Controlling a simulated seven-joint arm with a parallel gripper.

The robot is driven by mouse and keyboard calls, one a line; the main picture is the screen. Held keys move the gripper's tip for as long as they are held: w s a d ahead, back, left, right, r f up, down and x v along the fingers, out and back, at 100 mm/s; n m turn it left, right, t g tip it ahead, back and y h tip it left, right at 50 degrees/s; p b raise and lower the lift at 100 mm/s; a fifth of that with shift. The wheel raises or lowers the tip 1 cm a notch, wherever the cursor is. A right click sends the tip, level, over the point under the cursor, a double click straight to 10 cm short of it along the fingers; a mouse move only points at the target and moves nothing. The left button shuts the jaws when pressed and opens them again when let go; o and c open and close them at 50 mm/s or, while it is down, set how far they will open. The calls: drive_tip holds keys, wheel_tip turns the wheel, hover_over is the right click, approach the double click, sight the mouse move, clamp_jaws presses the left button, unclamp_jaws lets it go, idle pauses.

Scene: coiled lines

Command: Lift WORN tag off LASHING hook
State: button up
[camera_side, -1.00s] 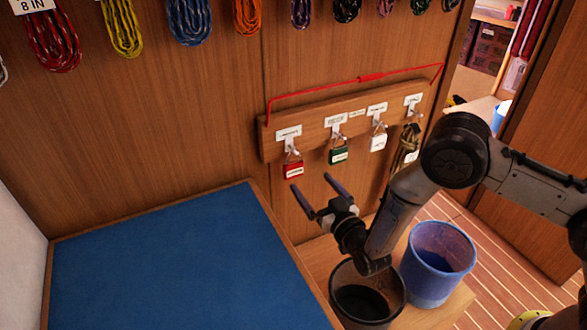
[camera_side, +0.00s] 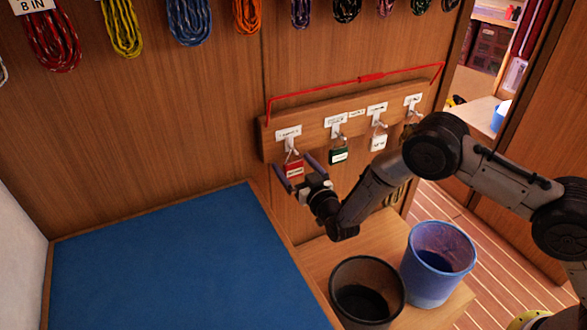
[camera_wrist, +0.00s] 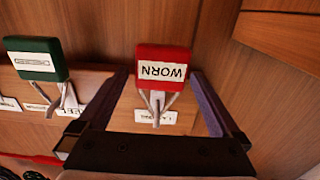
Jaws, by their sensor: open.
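The red WORN tag (camera_side: 293,169) hangs from the leftmost hook (camera_side: 290,145) on the wooden hook board (camera_side: 267,147). In the wrist view the WORN tag (camera_wrist: 163,69) shows upside down, with its white label and loop around the hook (camera_wrist: 157,108). The label plate under it (camera_wrist: 155,117) is too small to read. My gripper (camera_side: 296,167) is open, with one finger on each side of the tag; it also shows in the wrist view (camera_wrist: 160,78). I cannot tell whether either finger touches the tag.
A green tag (camera_side: 339,156) and a white tag (camera_side: 378,142) hang on hooks to the right. A red bar (camera_side: 370,77) runs above the board. A black bin (camera_side: 340,268) and a blue bin (camera_side: 441,236) stand below. The blue mat (camera_side: 170,265) is bare.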

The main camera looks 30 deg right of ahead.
drive_tip(key=c, duration=1.4)
drive_tip(key=shift+r, duration=0.15)
